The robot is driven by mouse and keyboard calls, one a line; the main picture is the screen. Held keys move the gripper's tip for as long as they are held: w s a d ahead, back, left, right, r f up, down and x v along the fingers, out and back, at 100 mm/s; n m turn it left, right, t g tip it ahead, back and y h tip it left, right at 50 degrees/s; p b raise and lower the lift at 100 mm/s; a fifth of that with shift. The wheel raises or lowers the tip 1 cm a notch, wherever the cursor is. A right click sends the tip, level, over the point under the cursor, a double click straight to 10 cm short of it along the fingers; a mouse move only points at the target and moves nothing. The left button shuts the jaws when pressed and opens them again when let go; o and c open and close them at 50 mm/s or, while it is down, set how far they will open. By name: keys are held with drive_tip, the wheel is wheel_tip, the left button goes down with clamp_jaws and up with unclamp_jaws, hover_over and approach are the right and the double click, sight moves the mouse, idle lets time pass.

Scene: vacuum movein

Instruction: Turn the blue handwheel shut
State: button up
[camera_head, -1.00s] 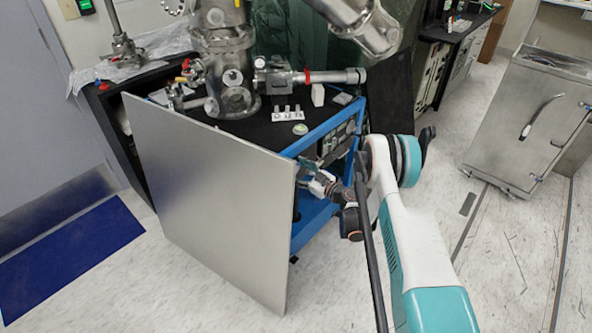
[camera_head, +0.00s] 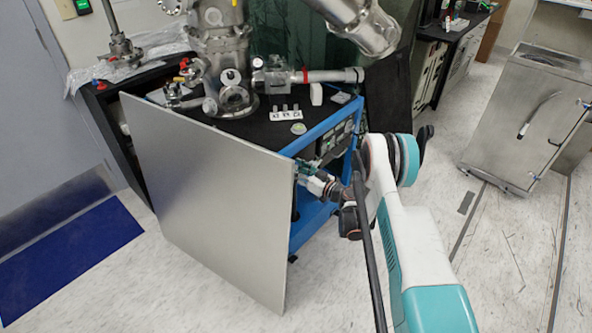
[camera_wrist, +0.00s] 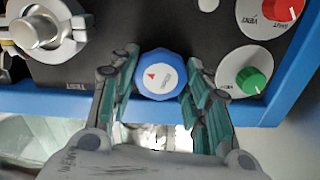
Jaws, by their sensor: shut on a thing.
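The blue handwheel (camera_wrist: 159,73) is a small scalloped knob with a white cap, and a red arrow on the cap points to its upper left. It sits on a dark panel at the front of the blue frame. My gripper (camera_wrist: 158,78) is shut on the handwheel, one finger on each side of its rim. In the head view my gripper (camera_head: 307,170) is beside the right edge of the large metal panel. The handwheel cannot be made out there.
A red knob (camera_wrist: 284,9) and a green knob (camera_wrist: 251,81) are close on the right of the panel. A metal fitting (camera_wrist: 38,30) is at the left. The large metal panel (camera_head: 205,200) stands just left of my gripper. Open floor lies to the right.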

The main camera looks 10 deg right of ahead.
drive_tip(key=shift+m, duration=1)
drive_tip(key=o, duration=1.1)
drive_tip(key=shift+c, duration=0.2)
wheel_tip(320, 180, up, 10)
